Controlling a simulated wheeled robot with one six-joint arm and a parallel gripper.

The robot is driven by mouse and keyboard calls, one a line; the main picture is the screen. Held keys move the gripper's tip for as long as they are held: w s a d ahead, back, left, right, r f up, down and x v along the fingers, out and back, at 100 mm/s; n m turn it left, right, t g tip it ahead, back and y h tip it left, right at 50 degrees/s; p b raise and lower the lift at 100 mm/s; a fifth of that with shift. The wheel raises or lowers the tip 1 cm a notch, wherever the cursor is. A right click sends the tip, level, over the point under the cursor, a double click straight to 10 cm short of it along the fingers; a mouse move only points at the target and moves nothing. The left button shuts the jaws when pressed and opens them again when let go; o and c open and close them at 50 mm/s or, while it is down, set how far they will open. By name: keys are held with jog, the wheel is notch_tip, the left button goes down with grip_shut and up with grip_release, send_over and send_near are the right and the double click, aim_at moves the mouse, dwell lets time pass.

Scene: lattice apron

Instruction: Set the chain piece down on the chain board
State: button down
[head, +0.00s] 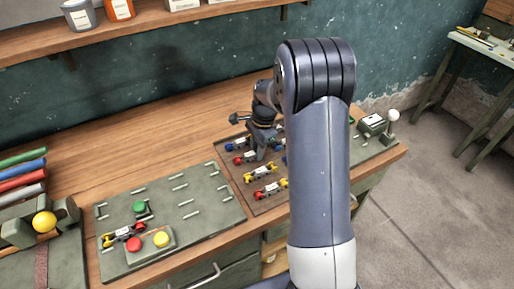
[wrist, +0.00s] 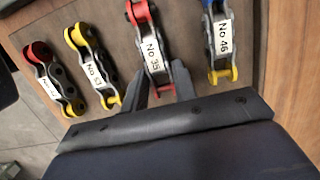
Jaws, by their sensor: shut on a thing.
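My gripper (wrist: 161,82) is shut on a chain piece with red ends (wrist: 153,42), labelled No 35; one dark finger is on each side of its near end. I cannot tell whether the piece is lifted off the brown tray (wrist: 110,15). In the head view my gripper (head: 262,148) is over the brown tray (head: 232,172), among other chain pieces, and my arm hides part of the tray. The grey-green board with pale slots (head: 215,212), apparently the chain board, lies left of the tray. A red-and-yellow chain piece (head: 122,235) lies at its left side.
A blue-and-yellow piece (wrist: 220,45) is close right of the held one, and a yellow piece (wrist: 92,62) is left. The board carries a green button (head: 140,207), and a box with a red button (head: 134,244) and a yellow button. The wooden bench (head: 130,140) behind is clear.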

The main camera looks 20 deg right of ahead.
jog(key=c, duration=1.1)
grip_release()
jog(key=shift+o, duration=0.2)
notch_tip(320, 180, up, 11)
jog(key=d+b, duration=0.1)
jog(key=shift+w+d, duration=0.15)
jog(key=shift+d, duration=0.25)
jog(key=shift+f, duration=0.25)
jog(key=f, duration=0.3)
jog(key=a+f+p, duration=0.1)
jog(key=f, duration=0.2)
jog(key=a+f, duration=0.1)
jog(key=f, duration=0.3)
jog(key=shift+s+d+r+p, duration=0.1)
jog(key=shift+s+r+p, duration=0.1)
jog(key=shift+r+p, duration=0.7)
jog(key=shift+r, duration=0.1)
